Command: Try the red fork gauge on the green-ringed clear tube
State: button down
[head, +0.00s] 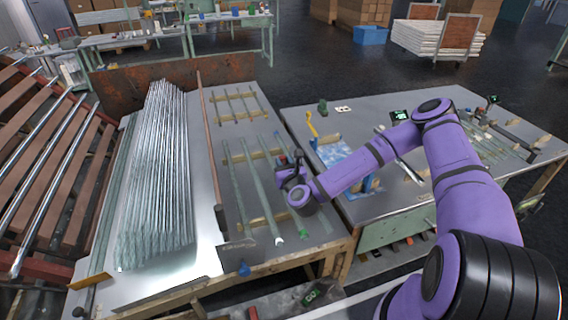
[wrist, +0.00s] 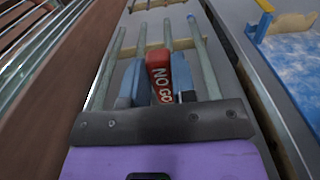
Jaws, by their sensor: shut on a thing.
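My gripper (head: 291,172) is over the rack of laid-out tubes at the right side of the left table. I cannot make out a green ring for certain. The tube at the right (wrist: 205,62) has a blue far end.
Wooden strips (head: 241,115) support the tubes. A big bundle of glass tubes (head: 157,180) lies to the left, beyond a long brown bar (head: 208,150). The right table (head: 375,120) holds a blue-white mat (head: 334,152) and a yellow-handled tool (head: 311,124).

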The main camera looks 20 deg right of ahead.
jog(key=shift+f, duration=0.5)
dwell(0.8)
dwell(0.6)
notch_tip(320, 180, up, 7)
dwell(1.8)
dwell(0.3)
